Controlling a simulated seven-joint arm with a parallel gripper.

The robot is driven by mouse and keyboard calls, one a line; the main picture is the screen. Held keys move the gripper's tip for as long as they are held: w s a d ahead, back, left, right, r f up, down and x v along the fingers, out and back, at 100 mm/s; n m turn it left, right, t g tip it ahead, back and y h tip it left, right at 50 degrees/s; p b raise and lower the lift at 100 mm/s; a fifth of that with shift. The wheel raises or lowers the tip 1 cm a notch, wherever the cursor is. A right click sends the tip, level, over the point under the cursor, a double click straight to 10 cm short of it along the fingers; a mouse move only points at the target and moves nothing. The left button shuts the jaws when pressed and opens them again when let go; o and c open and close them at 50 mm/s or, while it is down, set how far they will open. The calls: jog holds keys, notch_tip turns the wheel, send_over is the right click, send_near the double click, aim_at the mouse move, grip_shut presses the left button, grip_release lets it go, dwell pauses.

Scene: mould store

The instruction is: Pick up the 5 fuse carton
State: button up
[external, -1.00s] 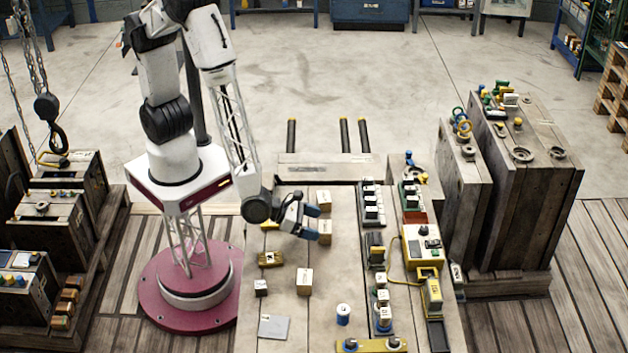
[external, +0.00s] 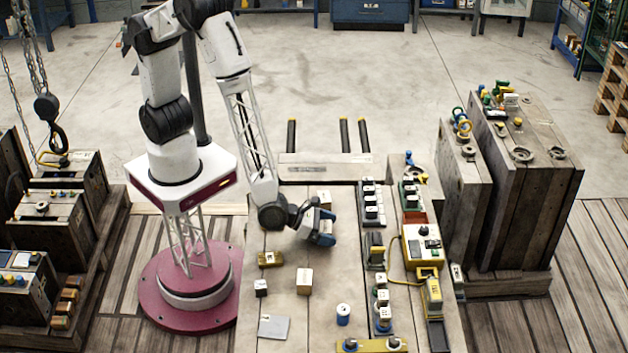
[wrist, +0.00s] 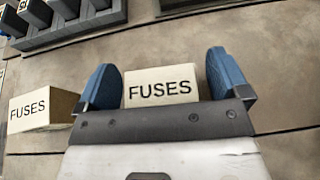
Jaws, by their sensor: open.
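In the wrist view a cream carton labelled FUSES (wrist: 160,88) stands between the two blue fingertips of my gripper (wrist: 163,72). My gripper is open, with one finger at each side of the carton; I cannot tell whether either touches it. A second FUSES carton (wrist: 40,108) stands to the left, outside the fingers. No number 5 is legible on either. In the external view my gripper (external: 325,228) is low over the table and hides the carton under it. Another carton (external: 324,197) stands just behind it, and one more (external: 304,280) nearer the front.
A row of dark holders with white blocks (external: 372,205) runs to the right of my gripper. A brass-coloured block (external: 270,259), a small box (external: 261,287), a grey plate (external: 274,326) and a blue-and-white cylinder (external: 343,314) lie on the table (external: 310,335). Bare wood lies between them.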

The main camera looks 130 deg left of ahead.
aim_at(329, 227)
jog(key=c, duration=1)
jog(key=shift+c, duration=0.2)
jog(key=shift+r, duration=5.05)
